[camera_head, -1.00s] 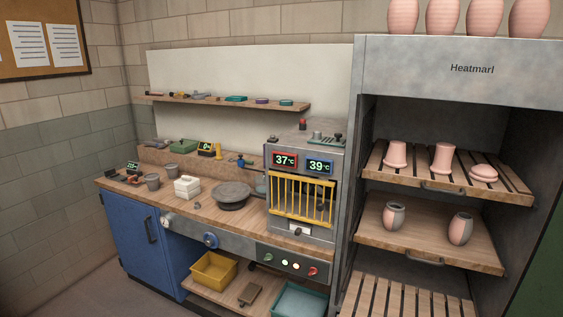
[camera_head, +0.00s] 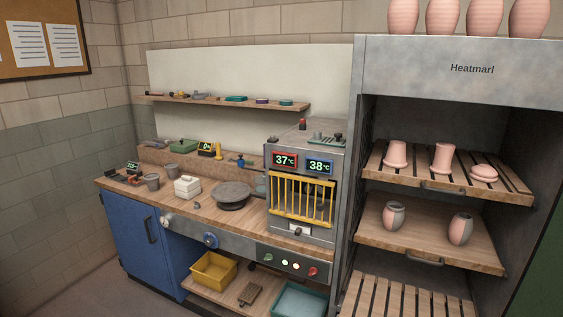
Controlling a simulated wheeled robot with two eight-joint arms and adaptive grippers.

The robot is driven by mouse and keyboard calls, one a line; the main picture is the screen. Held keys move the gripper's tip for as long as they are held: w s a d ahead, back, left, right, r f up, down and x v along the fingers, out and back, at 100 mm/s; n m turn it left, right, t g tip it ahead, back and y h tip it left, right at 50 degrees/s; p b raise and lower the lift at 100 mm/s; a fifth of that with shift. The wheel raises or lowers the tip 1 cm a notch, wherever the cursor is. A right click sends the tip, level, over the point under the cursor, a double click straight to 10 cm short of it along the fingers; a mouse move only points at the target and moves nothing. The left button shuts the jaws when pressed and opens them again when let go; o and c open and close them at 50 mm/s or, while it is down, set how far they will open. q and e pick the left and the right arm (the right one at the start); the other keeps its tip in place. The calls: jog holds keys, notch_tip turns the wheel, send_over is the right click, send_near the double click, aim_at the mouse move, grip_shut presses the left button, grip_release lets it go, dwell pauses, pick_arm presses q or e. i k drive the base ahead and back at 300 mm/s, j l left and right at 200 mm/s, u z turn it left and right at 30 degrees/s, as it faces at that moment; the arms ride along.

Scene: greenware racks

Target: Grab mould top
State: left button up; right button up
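A white block-like piece (camera_head: 187,187), which looks like a two-part plaster mould with a top half on a lower half, sits on the wooden workbench (camera_head: 140,193). It stands between two grey cups on its left and a dark round wheel or turntable (camera_head: 231,195) on its right. A small knob or handle seems to show on its upper side, but it is too small to be sure. Neither of my grippers is in view.
Grey cups (camera_head: 152,181) stand left of the white piece. A cabinet with a yellow barred guard (camera_head: 302,200) and two temperature displays stands right of the turntable. A tall rack (camera_head: 458,66) with pink pots fills the right. A yellow bin (camera_head: 214,269) and teal bin (camera_head: 299,302) sit below the bench.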

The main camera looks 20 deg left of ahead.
aim_at(188, 183)
jog(key=u, duration=1.5)
jog(key=i+z, duration=0.15)
jog(key=z, duration=0.3)
jog(key=i+j+z, duration=0.15)
jog(key=z, duration=0.35)
jog(key=i+j+z, duration=0.25)
jog(key=i+j, duration=0.15)
jog(key=j, duration=0.25)
jog(key=i+j+z, duration=0.2)
jog(key=i+j, duration=0.15)
jog(key=j, duration=0.35)
jog(key=i+j+z, duration=0.15)
jog(key=j, duration=0.2)
jog(key=i+j+z, duration=0.1)
jog(key=j, duration=0.3)
jog(key=i, duration=0.1)
